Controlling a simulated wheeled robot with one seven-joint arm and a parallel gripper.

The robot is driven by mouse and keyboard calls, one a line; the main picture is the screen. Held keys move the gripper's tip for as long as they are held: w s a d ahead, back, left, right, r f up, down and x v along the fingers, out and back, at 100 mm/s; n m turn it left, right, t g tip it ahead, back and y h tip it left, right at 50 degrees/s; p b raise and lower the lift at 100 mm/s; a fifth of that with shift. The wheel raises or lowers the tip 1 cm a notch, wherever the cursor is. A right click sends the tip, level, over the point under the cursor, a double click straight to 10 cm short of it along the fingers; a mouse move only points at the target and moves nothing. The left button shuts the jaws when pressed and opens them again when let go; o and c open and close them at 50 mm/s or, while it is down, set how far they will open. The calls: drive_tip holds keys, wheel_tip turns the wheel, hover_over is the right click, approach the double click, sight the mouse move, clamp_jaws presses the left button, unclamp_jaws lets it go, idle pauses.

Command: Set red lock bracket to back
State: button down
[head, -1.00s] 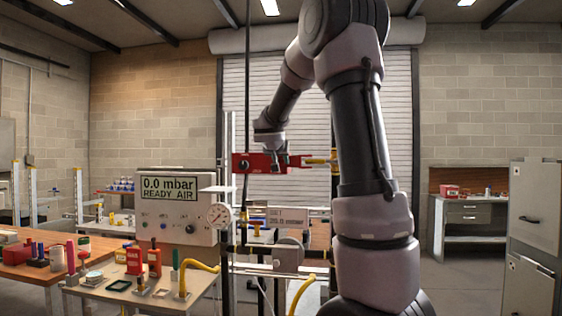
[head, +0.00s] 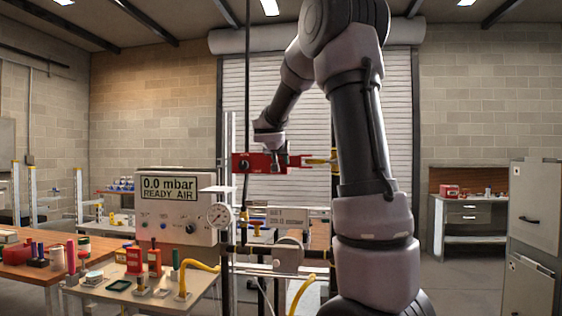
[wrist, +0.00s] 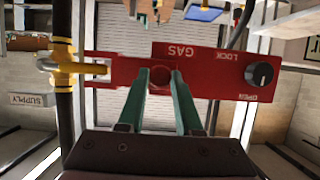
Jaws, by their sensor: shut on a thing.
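The red lock bracket (head: 260,163) is a flat red plate on the upright frame, left of my arm in the head view. In the wrist view the red bracket (wrist: 215,70) shows upside-down lettering "GAS", "LOCK" and "OPEN" and a black knob (wrist: 262,75) at its right end. Its left end reaches a yellow valve fitting (wrist: 68,68) on a dark vertical pipe. My gripper (wrist: 160,75), with green fingers, is shut on a round red peg at the middle of the bracket. In the head view my gripper (head: 281,160) is in front of the bracket, its fingertips partly hidden.
A test box (head: 176,208) reading "0.0 mbar READY AIR" stands left of the frame, with a pressure gauge (head: 219,216) beside it. A bench (head: 100,296) with small tools and a yellow hose is at lower left. A grey cabinet (head: 535,215) stands at far right.

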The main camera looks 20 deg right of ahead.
drive_tip(key=w+a, duration=0.1)
drive_tip(key=a, duration=0.1)
drive_tip(key=w+a, duration=0.1)
drive_tip(key=shift+w+a, duration=0.2)
drive_tip(key=shift+a, duration=0.15)
drive_tip(key=c, duration=0.6)
unclamp_jaws()
drive_tip(key=v, duration=1)
drive_tip(key=shift+s+a, duration=0.25)
drive_tip(key=shift+s, duration=0.05)
